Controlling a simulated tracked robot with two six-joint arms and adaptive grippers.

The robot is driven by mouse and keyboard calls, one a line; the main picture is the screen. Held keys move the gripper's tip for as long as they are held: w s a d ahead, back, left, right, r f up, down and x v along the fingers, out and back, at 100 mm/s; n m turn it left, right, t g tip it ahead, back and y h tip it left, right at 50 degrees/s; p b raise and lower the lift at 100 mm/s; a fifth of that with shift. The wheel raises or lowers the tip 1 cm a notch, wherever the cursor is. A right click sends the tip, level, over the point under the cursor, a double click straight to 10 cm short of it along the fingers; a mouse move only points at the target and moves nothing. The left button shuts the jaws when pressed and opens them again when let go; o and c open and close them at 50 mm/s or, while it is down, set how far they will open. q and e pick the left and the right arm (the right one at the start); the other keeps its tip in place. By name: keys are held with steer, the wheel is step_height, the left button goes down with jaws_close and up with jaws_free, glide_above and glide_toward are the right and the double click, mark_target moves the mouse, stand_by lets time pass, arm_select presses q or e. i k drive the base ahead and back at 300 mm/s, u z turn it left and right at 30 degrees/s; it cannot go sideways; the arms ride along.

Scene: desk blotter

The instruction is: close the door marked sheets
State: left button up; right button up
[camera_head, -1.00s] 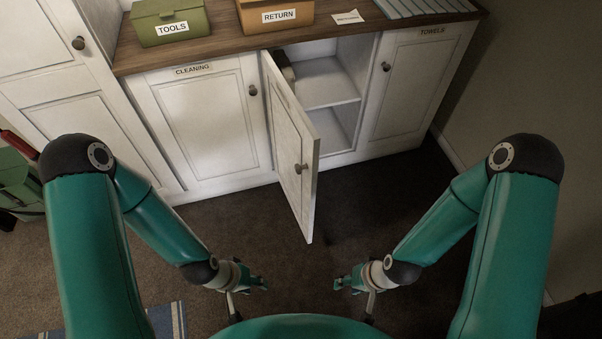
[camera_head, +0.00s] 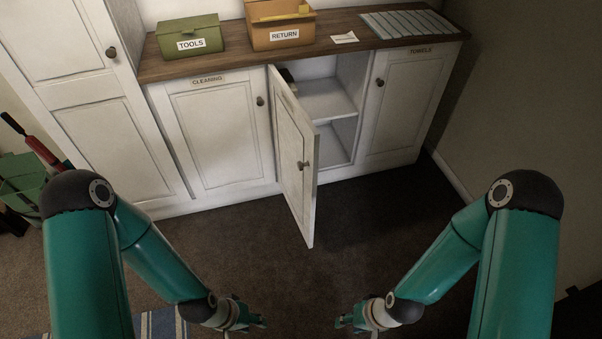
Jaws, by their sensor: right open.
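A white cabinet door (camera_head: 294,155) with a dark round knob (camera_head: 303,164) stands open in the middle of the cupboard row. It is hinged at its left side and swings out toward me, and the shelves (camera_head: 328,103) behind it show. The label on this door is too oblique to read; the doors beside it read CLEANING (camera_head: 208,80) and TOWELS (camera_head: 421,50). My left gripper (camera_head: 262,321) is low in the picture, apart from the door; its jaws are too small and cut off to judge. My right gripper (camera_head: 342,320) is open and empty, also low and apart from the door.
A green TOOLS box (camera_head: 190,36), an orange RETURN box (camera_head: 280,28), a paper slip (camera_head: 345,37) and a grey ribbed item (camera_head: 409,23) are on the wooden top. A tall cabinet stands left, a wall right. The dark carpet before the door is clear.

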mark_target(296, 139)
steer(key=u, duration=0.15)
steer(key=i, duration=0.9)
steer(key=z, duration=0.05)
